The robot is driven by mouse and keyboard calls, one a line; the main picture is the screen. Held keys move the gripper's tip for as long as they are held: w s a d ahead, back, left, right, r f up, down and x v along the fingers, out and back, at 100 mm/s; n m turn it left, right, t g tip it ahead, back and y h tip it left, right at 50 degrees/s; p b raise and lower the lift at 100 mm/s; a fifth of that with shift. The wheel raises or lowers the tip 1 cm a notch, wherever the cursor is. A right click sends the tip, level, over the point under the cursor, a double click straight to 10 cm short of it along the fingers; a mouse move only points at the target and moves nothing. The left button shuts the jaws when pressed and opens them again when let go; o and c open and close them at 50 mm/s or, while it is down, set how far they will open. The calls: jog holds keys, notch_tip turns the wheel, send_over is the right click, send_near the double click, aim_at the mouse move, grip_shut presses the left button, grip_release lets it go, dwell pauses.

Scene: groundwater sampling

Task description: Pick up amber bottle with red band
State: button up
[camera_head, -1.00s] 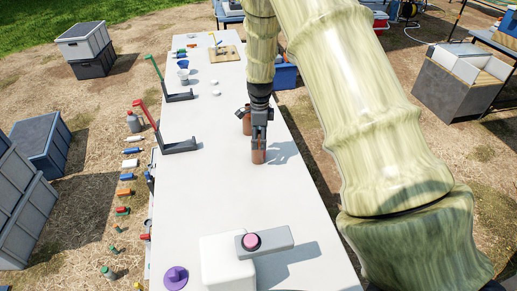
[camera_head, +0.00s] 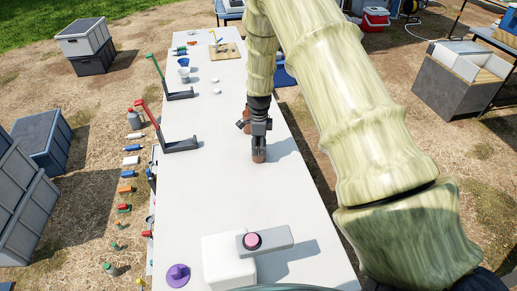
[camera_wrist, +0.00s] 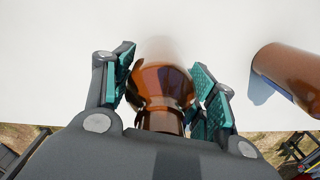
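An amber bottle (camera_head: 259,156) stands upright on the white table. In the wrist view this bottle (camera_wrist: 160,88) lies between the two teal finger pads, its neck toward my gripper. My gripper (camera_head: 260,143) points down over it, and the wrist view shows the fingers (camera_wrist: 164,88) open on both sides of the bottle, with narrow gaps. A second amber-brown bottle (camera_wrist: 289,75) stands close by, outside the fingers; in the head view it (camera_head: 247,116) is partly hidden behind my gripper. I cannot make out a red band on either bottle.
The white table (camera_head: 200,205) is mostly clear. A white box with a pink button (camera_head: 252,241) and a purple object (camera_head: 178,275) are at its near end. A red-handled stand (camera_head: 180,145) and a green-handled stand (camera_head: 180,96) are at the left edge.

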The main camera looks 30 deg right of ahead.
jog(key=c, duration=0.6)
jog(key=shift+r, duration=0.15)
